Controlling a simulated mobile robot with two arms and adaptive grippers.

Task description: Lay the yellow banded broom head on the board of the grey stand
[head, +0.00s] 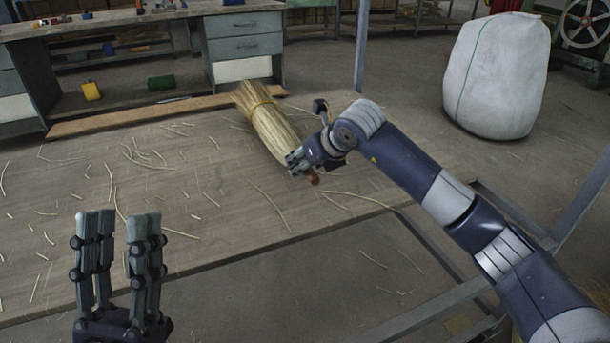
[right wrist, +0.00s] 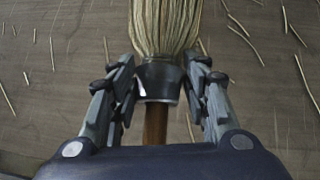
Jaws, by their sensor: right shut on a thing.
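The broom head (head: 270,122) is a pale straw bundle with a yellow band near its far end, a dark metal collar and a brown wooden stub. My right gripper (head: 303,158) is shut on its collar end. In the right wrist view my right gripper's fingers (right wrist: 158,78) sit on both sides of the dark collar (right wrist: 159,80). The straw slants away over the far side of the wooden worktop; I cannot tell if it touches. My left gripper (head: 120,222) is open and empty, fingers upward, at the lower left. I cannot clearly pick out the grey stand.
The wooden worktop (head: 200,205) has loose straws scattered over it and grey metal framing at the right. Behind it stand a grey bench with drawers (head: 245,45) and a yellow block (head: 91,91). A large white sack (head: 497,75) stands on the floor at the back right.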

